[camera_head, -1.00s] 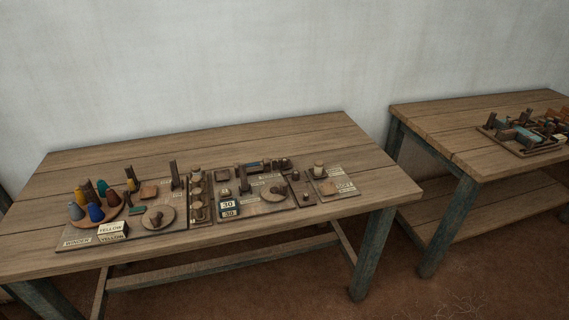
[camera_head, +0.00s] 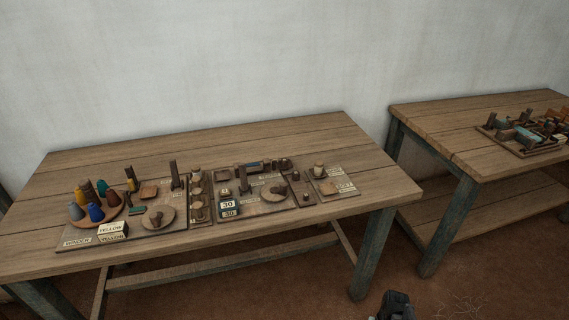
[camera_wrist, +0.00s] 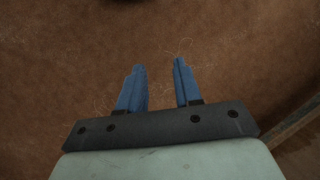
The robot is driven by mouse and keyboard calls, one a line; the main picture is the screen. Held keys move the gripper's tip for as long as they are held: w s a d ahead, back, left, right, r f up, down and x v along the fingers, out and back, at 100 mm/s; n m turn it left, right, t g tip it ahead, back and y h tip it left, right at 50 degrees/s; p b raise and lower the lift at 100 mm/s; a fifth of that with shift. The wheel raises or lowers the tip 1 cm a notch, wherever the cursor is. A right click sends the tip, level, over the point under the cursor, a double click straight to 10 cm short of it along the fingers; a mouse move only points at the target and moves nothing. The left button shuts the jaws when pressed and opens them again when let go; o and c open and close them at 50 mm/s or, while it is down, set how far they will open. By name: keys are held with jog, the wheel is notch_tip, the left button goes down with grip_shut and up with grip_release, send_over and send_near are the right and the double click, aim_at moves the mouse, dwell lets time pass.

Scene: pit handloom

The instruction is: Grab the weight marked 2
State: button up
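My gripper shows in the wrist view (camera_wrist: 160,85) with its two blue fingers apart and nothing between them, over the brown floor. In the head view a dark part of my arm's end (camera_head: 396,306) shows at the bottom edge, below and in front of the near table. Small round weights seem to stand in a narrow strip (camera_head: 199,197) in the middle of the board on that table. Their markings are too small to read, so I cannot tell which one is marked 2.
A second table (camera_head: 440,125) at right holds a tray (camera_head: 520,150). The near table's back is clear.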

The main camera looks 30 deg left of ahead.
jog(key=w+a+r+n+t+y, duration=0.1)
jog(key=w+a+r, duration=0.4)
jog(key=a+r, duration=0.25)
jog(key=w+a+r+n+t, duration=0.1)
jog(key=w+a+r, duration=0.4)
jog(key=a+r, duration=0.3)
jog(key=a+r+n, duration=0.1)
jog(key=a+r, duration=0.6)
jog(key=r, duration=0.1)
jog(key=w+a+r+n+t+y, duration=0.1)
jog(key=a+r, duration=0.7)
jog(key=w+a+r+n+y, duration=0.1)
jog(key=a+r+n, duration=0.1)
jog(key=a+r, duration=0.6)
jog(key=shift+w, duration=0.2)
jog(key=shift+n+t+y, duration=0.4)
jog(key=shift+n+t, duration=0.2)
jog(key=shift+n, duration=0.2)
jog(key=w+a+r, duration=0.4)
jog(key=w, duration=0.1)
jog(key=shift+w+a+r, duration=0.15)
jog(key=shift+r, duration=0.1)
jog(key=n+t, duration=0.2)
send_near(284, 159)
jog(key=s+v, duration=0.1)
jog(key=v, duration=0.4)
jog(key=x, duration=1.3)
jog(key=shift+w+f, duration=0.25)
jog(key=shift+w, duration=0.25)
